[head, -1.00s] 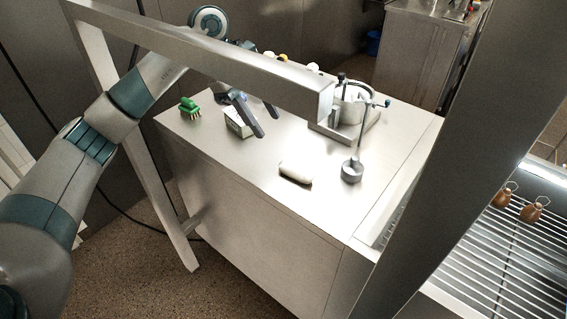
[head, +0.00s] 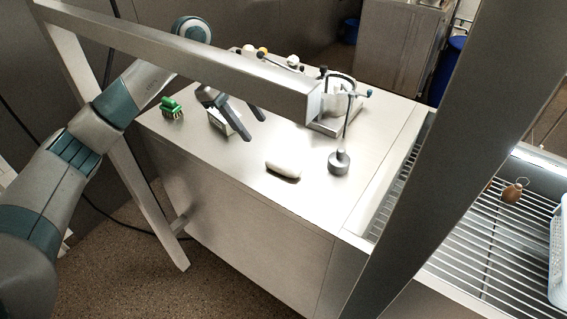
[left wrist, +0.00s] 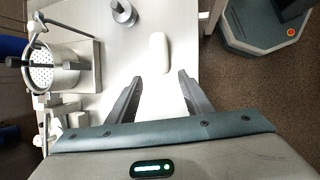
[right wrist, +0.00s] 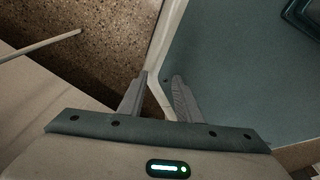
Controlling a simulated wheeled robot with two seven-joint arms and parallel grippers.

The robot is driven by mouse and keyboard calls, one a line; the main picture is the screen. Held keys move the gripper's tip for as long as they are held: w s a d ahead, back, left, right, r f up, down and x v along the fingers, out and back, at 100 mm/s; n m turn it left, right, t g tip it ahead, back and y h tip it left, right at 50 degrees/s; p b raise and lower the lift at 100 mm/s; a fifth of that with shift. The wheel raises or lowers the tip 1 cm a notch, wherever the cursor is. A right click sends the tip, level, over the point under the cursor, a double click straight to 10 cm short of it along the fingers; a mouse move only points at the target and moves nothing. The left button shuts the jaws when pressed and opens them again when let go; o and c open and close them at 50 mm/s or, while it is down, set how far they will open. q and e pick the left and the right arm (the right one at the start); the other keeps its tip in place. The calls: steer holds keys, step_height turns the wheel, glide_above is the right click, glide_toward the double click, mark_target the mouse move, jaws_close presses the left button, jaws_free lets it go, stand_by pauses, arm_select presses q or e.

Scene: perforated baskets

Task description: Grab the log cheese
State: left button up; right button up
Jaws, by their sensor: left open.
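The log cheese (head: 284,169), a white rounded log, lies on the steel table near its front edge. In the left wrist view the log cheese (left wrist: 159,50) lies just beyond the fingertips, in line with the gap between them. My left gripper (head: 254,128) is open and empty, behind and to the left of the cheese in the head view; it also shows in the left wrist view (left wrist: 160,77). My right gripper (right wrist: 160,76) has its fingers apart with nothing seen held. It is away from the cheese, which its wrist view does not show.
A steel bar (head: 200,65) crosses above the table.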

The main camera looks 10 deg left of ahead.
arm_select(q)
steer(key=p+x, duration=0.1)
steer(key=x, duration=0.1)
steer(key=p, duration=0.2)
glide_above(275, 158)
steer(key=a, duration=0.3)
steer(key=f, duration=0.5)
steer(key=shift+s+d+f, duration=0.1)
steer(key=shift+s+d, duration=0.15)
steer(key=shift+s, duration=0.05)
steer(key=shift+d+f, duration=0.15)
steer(key=shift+f, duration=0.45)
arm_select(e)
steer(key=shift+g, duration=0.3)
steer(key=shift+s+d+r, duration=0.3)
steer(key=shift+s+r, duration=0.3)
steer(key=shift+r, duration=0.2)
steer(key=shift+s+d+r, duration=0.3)
steer(key=shift+s+r, duration=0.25)
steer(key=shift+r, duration=0.25)
arm_select(q)
steer(key=shift+p, duration=0.3)
arm_select(e)
steer(key=shift+r, duration=0.15)
